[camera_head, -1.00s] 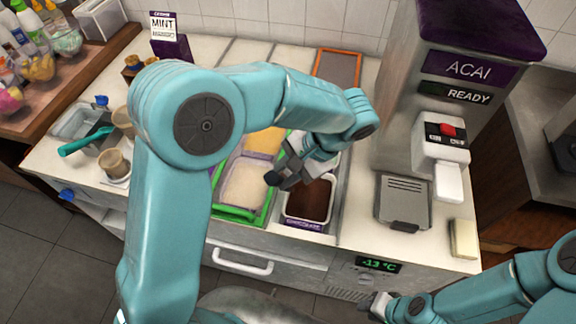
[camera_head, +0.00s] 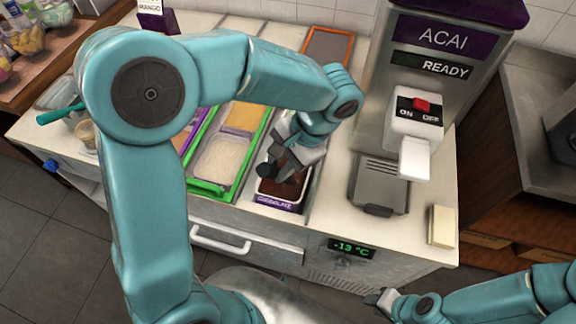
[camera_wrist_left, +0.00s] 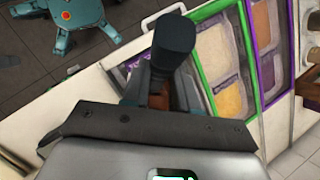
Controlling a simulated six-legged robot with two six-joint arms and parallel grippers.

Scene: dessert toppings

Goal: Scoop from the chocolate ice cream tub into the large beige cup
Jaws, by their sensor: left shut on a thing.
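The chocolate tub (camera_head: 279,203) is set in the counter, with brown ice cream inside. My left gripper (camera_head: 286,158) is over its back part, shut on a dark-handled tool, probably a scoop. The dark handle end (camera_head: 265,171) points toward the front left; it also stands large in the left wrist view (camera_wrist_left: 173,38). The tool's working end is hidden, so I cannot tell if it touches the ice cream. A beige cup (camera_head: 87,137) shows at the left, partly behind my left arm; I cannot tell its size. My right gripper (camera_head: 378,300) is low at the front, its jaws unclear.
Tubs in a green frame (camera_head: 208,188) adjoin the chocolate tub on the left. The acai machine (camera_head: 440,75) stands at the back right, with a grey grille tray (camera_head: 379,184) before it. A teal handle (camera_head: 60,114) sticks out of a container at far left.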

